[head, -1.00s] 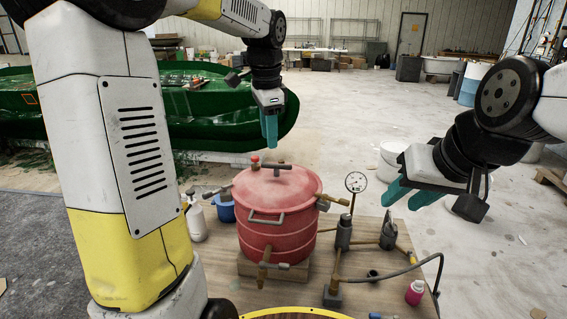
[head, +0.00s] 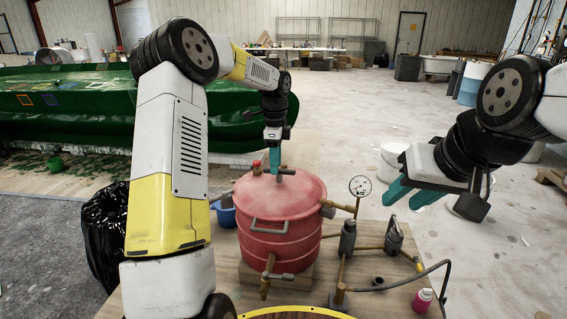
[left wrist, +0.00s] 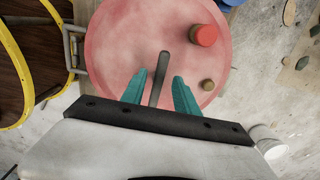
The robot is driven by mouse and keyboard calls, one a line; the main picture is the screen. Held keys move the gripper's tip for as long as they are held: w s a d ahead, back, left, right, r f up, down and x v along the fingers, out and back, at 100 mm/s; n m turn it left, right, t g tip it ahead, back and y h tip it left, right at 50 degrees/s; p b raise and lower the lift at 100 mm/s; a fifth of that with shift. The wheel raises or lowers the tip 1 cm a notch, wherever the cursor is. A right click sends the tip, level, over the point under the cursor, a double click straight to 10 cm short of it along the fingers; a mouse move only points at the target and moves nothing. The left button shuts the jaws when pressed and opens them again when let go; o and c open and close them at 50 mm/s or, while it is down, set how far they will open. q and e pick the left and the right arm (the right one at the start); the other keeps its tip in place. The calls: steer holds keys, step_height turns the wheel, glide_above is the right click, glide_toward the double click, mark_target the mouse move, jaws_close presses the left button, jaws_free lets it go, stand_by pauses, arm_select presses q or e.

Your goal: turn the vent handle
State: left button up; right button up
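The red pressure pot (head: 282,222) stands on the wooden table, its lid facing up. The dark vent handle (head: 288,171) is a bar on top of the lid. In the left wrist view the vent handle (left wrist: 163,62) points away from me, between the two teal fingers. My left gripper (head: 275,170) is open and lowered at the lid; in the left wrist view its fingers (left wrist: 160,82) lie either side of the bar with gaps. How far the tips reach down is unclear. My right gripper (head: 410,196) is open and empty, right of the pot.
A red knob (left wrist: 204,36) and a small brass fitting (left wrist: 207,85) stand on the lid near the handle. A pressure gauge (head: 360,186), pipes and a hose (head: 410,281) are right of the pot.

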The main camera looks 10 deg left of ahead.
arm_select(q)
steer(key=shift+f, duration=0.45)
jaws_close()
